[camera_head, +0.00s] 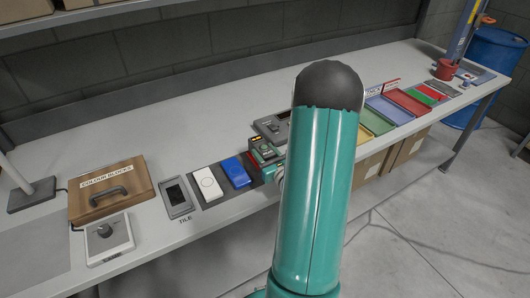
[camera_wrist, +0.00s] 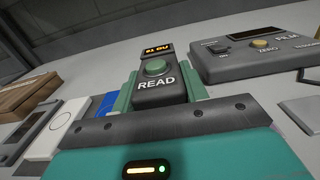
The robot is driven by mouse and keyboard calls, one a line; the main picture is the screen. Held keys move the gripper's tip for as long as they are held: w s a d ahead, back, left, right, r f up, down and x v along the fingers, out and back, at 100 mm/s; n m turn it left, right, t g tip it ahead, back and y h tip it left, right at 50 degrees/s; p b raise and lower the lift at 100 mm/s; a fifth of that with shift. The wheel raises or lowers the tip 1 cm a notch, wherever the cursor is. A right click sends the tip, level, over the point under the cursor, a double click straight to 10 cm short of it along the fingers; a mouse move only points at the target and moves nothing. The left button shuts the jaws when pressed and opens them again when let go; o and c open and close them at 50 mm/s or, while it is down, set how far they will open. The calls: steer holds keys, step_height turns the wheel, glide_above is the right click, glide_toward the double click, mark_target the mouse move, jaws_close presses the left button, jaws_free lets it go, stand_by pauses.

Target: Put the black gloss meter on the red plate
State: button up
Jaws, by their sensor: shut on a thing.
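The black gloss meter (camera_wrist: 160,92), with a green button marked READ and a lit orange display, is in the wrist view between the teal fingers of my gripper (camera_wrist: 158,98). My gripper is shut on it. In the head view the meter (camera_head: 262,143) is at the right of the row of plates, partly hidden by my arm. A red edge, apparently of the red plate (camera_head: 254,183), shows just below and left of my gripper; the rest is covered. I cannot tell whether the meter touches the plate.
A blue plate (camera_head: 235,172) and a white plate (camera_head: 206,184) lie just left on a dark mat. A grey control box (camera_wrist: 258,55) stands close behind right. A wooden case (camera_head: 110,190) is farther left. Coloured trays (camera_head: 390,110) lie right.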

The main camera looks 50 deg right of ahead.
steer(key=shift+f, duration=0.45)
steer(key=o, duration=1.4)
steer(key=shift+s, duration=0.1)
